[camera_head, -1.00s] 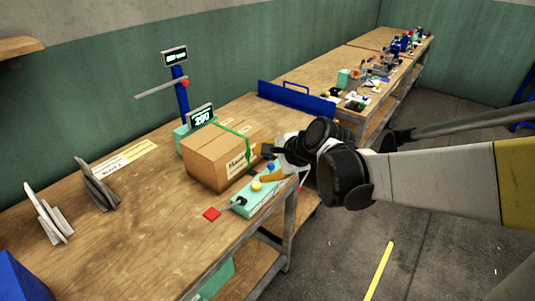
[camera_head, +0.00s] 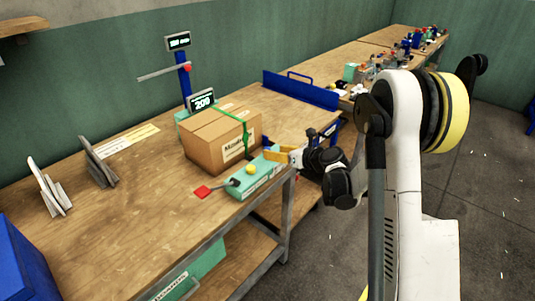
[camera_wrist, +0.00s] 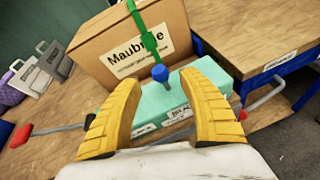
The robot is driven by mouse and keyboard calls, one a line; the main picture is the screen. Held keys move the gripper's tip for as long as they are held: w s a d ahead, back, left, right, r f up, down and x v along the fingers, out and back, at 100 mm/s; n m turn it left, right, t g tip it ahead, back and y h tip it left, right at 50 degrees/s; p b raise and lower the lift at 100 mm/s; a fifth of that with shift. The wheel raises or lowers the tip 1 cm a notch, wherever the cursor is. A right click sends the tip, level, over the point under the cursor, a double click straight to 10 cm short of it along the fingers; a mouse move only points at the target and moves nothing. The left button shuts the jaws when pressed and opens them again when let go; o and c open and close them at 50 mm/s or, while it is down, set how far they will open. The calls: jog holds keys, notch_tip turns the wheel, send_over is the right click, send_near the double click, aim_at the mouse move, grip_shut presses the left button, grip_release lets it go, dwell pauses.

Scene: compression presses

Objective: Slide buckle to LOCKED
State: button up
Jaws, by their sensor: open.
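A green tensioner block (camera_head: 260,176) lies on the wooden bench in front of a cardboard box (camera_head: 222,140). It also shows in the wrist view (camera_wrist: 166,100), with a blue knob (camera_wrist: 160,73) on top near the box and a partly cut-off label on its front face. A green strap (camera_wrist: 146,25) runs over the box down behind the blue knob. My gripper (camera_head: 274,154) is open, its yellow fingers spread in the wrist view (camera_wrist: 165,112) before the block, holding nothing. I cannot read the buckle's setting.
A red-tipped lever (camera_head: 203,192) sticks out left of the block. A blue post (camera_head: 185,80) with displays stands behind the box.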

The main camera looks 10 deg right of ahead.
jog(key=b+x, duration=0.1)
jog(key=x, duration=0.4)
grip_shut()
